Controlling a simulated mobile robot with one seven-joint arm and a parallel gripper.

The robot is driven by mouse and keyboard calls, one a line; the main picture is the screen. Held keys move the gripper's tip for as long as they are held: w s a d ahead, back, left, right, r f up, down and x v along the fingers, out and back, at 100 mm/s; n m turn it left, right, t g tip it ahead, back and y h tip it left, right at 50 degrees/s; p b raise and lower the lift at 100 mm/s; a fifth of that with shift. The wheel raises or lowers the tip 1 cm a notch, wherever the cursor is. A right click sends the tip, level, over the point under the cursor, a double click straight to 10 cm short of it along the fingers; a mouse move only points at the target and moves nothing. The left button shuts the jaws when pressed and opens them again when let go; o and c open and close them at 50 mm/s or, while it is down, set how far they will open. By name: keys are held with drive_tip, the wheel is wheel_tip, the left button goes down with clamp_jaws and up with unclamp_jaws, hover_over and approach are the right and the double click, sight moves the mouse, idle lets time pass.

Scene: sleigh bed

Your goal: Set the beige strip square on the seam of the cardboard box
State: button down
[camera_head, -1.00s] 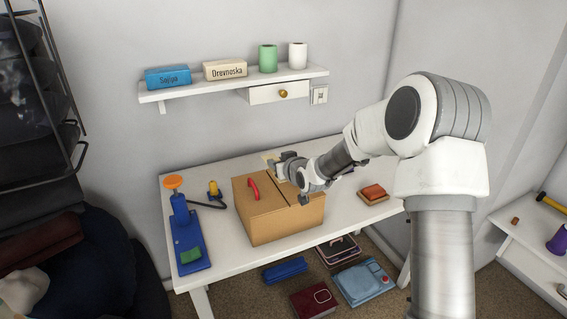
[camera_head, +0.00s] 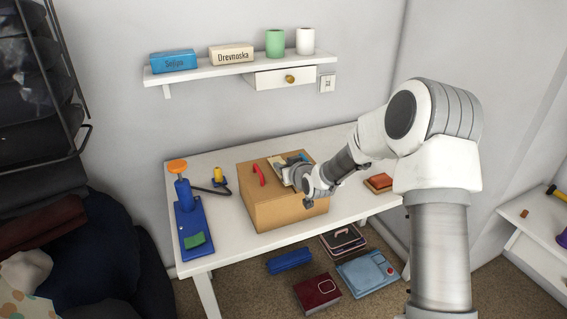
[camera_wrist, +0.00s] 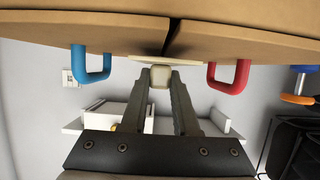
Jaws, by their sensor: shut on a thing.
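The cardboard box (camera_head: 290,211) sits on the white table. In the wrist view its top (camera_wrist: 100,28) carries a dark seam (camera_wrist: 174,38) between a blue handle (camera_wrist: 91,68) and a red handle (camera_wrist: 228,76). My gripper (camera_wrist: 160,77) is shut on the small pale block of the beige strip (camera_wrist: 150,62). The strip lies across the seam line, close to or touching the box; I cannot tell which. In the head view my gripper (camera_head: 284,176) is over the box top, beside the red handle (camera_head: 258,174), and partly hides the strip and seam.
A blue stand with an orange knob (camera_head: 177,166) is left of the box, with a yellow-topped piece (camera_head: 218,175) behind it. A reddish-brown block (camera_head: 379,181) lies to the right. A shelf (camera_head: 240,68) hangs above the table.

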drive_tip(key=shift+f+b, duration=0.45)
drive_tip(key=shift+b, duration=0.05)
idle(0.3)
drive_tip(key=c, duration=0.6)
unclamp_jaws()
drive_tip(key=shift+r, duration=0.1)
drive_tip(key=s+d+r+m+g+h+p, duration=0.1)
drive_tip(key=s+d+r+h+p, duration=0.1)
drive_tip(key=s+d+r, duration=0.55)
drive_tip(key=s+d+r+g+h+p, duration=0.15)
drive_tip(key=s+r, duration=0.25)
drive_tip(key=s, duration=0.6)
drive_tip(key=s+d+r+m+g+h+p, duration=0.1)
drive_tip(key=s+d+r+h+p, duration=0.1)
drive_tip(key=s+d+r, duration=0.5)
drive_tip(key=s+a+r+m+g, duration=0.1)
drive_tip(key=s+r, duration=0.1)
drive_tip(key=s, duration=0.7)
drive_tip(key=s+a+r+m+g+p, duration=0.1)
drive_tip(key=s+r+g, duration=0.1)
drive_tip(key=s, duration=0.8)
drive_tip(key=shift+s+a+r+p, duration=0.15)
drive_tip(key=shift+s+r+p, duration=0.15)
drive_tip(key=shift+r, duration=0.1)
